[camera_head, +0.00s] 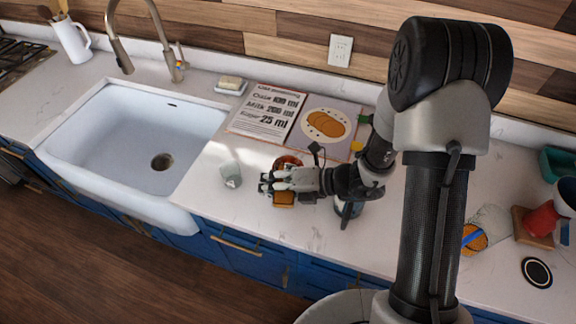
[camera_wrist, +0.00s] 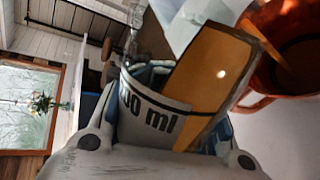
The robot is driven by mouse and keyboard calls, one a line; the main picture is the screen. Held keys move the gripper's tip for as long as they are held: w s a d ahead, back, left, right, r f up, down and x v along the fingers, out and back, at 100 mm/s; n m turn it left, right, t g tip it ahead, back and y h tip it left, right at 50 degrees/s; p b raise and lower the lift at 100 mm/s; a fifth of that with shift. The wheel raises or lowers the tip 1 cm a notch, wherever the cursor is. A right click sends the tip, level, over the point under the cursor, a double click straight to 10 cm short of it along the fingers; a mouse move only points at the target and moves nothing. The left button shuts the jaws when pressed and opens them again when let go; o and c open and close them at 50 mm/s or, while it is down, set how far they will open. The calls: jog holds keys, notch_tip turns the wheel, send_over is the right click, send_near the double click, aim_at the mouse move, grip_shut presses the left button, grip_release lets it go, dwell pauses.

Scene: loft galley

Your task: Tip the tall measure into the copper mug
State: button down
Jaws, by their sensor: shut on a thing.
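My gripper (camera_head: 268,183) is shut on the tall measure (camera_wrist: 150,112), a clear vessel with black "00 ml" lettering in the wrist view. Amber-brown contents show inside it, and their surface slants across the measure, which looks tilted. In the head view a brown patch (camera_head: 284,200) shows just below my fingers, and my gripper hides most of the measure. The copper mug (camera_wrist: 262,88) is close beside the measure's mouth in the wrist view, with brown inside. In the head view the mug (camera_head: 287,161) shows behind my gripper.
A clear glass (camera_head: 231,175) stands left of my gripper, near the sink (camera_head: 115,140). A recipe board (camera_head: 265,115) and a pancake picture lie behind. At the right are a red jug (camera_head: 545,219), a black disc (camera_head: 537,272) and a teal box (camera_head: 558,164).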

jog(key=shift+w+f+m+g+p, duration=0.1)
jog(key=shift+w+m+g+p, duration=0.25)
jog(key=shift+p, duration=0.45)
jog(key=shift+r+m+g+p, duration=0.25)
jog(key=shift+r+m+p, duration=0.3)
jog(key=shift+p, duration=1.25)
dwell(0.3)
jog(key=shift+f+m+g+p, duration=0.3)
jog(key=shift+m+p, duration=0.1)
jog(key=shift+p, duration=0.3)
dwell(0.4)
